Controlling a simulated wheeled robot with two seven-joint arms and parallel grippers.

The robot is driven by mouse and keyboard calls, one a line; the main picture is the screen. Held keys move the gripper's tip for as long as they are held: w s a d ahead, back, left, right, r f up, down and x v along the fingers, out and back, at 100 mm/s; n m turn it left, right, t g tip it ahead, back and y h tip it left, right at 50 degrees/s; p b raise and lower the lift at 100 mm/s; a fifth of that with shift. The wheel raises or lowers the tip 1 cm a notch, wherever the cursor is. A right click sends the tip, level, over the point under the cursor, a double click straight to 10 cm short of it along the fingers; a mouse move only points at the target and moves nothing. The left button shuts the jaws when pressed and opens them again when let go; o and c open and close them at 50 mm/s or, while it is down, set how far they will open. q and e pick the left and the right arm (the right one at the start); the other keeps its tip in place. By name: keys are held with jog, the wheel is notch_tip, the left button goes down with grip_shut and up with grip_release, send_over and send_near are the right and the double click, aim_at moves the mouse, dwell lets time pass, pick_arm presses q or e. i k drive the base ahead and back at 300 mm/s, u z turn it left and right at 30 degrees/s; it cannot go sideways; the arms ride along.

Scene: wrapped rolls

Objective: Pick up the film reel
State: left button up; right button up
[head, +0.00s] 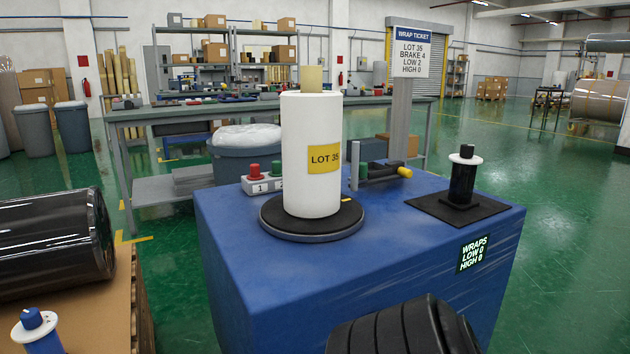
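A small reel of black film (463,182) stands upright on a dark square mat (428,207) at the right of the blue machine top. It has a white flange and a black knob on top. Nothing touches it from above. A second small spool (37,331) with a white flange and blue knob is at the lower left, cut off by the frame edge. The fingers of my left and right grippers do not show. A black rounded, ribbed part at the bottom centre, likely of my own arm, hides some of the machine's front.
A white roll (311,150) labelled LOT 35 stands on a round turntable (262,232). A post with a wrap ticket sign (411,52) rises behind. Red and green buttons and a yellow-tipped arm (385,172) sit nearby. A large dark roll (50,245) lies at left.

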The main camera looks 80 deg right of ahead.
aim_at(463, 172)
jog(key=z, duration=0.1)
jog(key=k, duration=0.2)
jog(key=u, duration=1.2)
jog(key=i, duration=1.65)
jog(key=z, duration=4.9)
jog(key=i, duration=1)
